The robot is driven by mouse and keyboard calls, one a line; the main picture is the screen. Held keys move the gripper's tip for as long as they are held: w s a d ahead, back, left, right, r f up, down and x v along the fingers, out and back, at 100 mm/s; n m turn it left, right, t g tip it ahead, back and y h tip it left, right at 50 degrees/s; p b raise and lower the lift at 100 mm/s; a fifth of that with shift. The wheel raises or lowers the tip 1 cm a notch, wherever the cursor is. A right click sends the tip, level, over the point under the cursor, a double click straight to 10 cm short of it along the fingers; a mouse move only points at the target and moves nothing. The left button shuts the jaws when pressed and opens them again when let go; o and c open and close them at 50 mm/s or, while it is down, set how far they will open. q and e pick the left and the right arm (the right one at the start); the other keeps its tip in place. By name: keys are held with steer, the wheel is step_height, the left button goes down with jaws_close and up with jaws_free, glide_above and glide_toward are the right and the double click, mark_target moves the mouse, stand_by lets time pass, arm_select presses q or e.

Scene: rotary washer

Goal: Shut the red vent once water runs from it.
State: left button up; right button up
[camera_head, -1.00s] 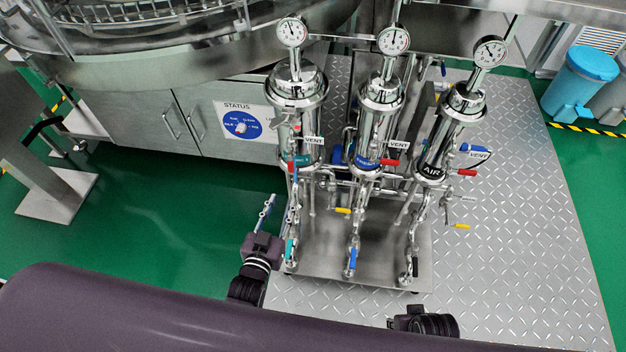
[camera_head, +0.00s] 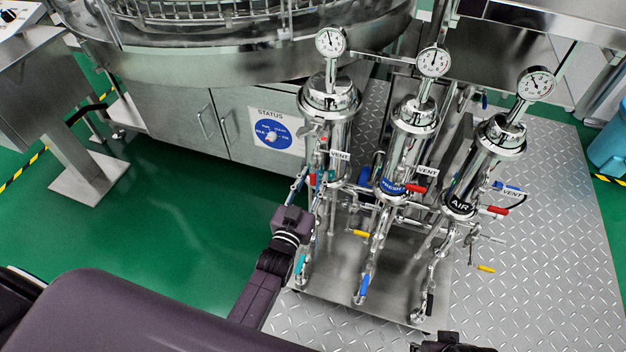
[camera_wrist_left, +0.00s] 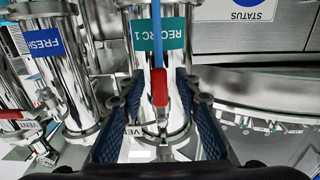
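Three steel filter housings stand in a row, each with a gauge on top. The left housing (camera_head: 331,108) is labelled RECIRC 1 in the left wrist view (camera_wrist_left: 157,31). Its red vent handle (camera_wrist_left: 160,86) shows there, with a blue strip above it; in the head view it is small and partly hidden. My left gripper (camera_wrist_left: 160,101) is open, one finger on each side of this handle, with gaps visible. In the head view the left gripper (camera_head: 304,180) reaches up beside the left housing. My right gripper's fingers are not visible.
Red handles also sit on the FRESH (camera_head: 415,188) and AIR (camera_head: 498,210) housings. Yellow, blue and teal valve handles and pipes crowd below. Green floor is free at left.

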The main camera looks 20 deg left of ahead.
arm_select(q)
jaws_close()
